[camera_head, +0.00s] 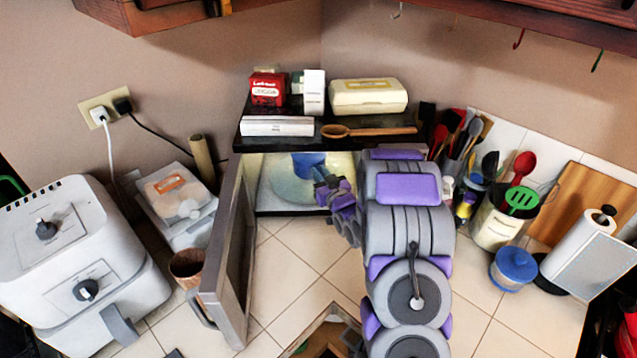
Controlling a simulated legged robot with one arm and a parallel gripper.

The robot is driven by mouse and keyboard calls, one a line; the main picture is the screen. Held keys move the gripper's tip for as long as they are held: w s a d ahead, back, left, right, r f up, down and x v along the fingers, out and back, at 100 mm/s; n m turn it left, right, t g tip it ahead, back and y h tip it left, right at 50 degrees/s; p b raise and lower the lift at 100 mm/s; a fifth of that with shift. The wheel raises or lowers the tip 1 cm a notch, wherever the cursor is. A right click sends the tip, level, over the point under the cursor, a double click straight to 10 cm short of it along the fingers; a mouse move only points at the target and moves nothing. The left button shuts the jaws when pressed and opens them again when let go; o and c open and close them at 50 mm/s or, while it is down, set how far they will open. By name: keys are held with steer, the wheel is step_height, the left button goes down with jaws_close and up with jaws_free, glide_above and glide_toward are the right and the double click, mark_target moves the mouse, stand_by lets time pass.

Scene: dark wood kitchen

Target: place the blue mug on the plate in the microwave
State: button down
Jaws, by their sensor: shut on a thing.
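The blue mug (308,164) is inside the lit microwave, near the top of its opening. My gripper (322,174) reaches into the opening from the right and is shut on the mug. The round plate (285,185) lies on the microwave floor, below and around the mug in the picture. I cannot tell whether the mug touches the plate. The microwave (240,140) stands in the corner with its door (232,255) swung open to the left. My arm hides the right side of the microwave.
A red box (268,88), a cream container (368,97) and a wooden spoon (370,131) lie on top of the microwave. A grey air fryer (75,260) and a brown cup (188,265) stand left. Utensil holders and a blue-lidded jar (514,268) stand right. Tiles before the microwave are clear.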

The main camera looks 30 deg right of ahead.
steer(key=shift+w+d+f, duration=0.1)
steer(key=shift+w, duration=0.35)
steer(key=shift+w+d+f, duration=0.1)
steer(key=shift+w, duration=0.3)
step_height(320, 180, down, 3)
steer(key=shift+f+b, duration=0.2)
steer(key=shift+b, duration=0.55)
steer(key=shift+r, duration=0.1)
steer(key=c, duration=1.1)
jaws_free()
steer(key=s+p, duration=0.4)
steer(key=s, duration=0.8)
steer(key=shift+a, duration=0.3)
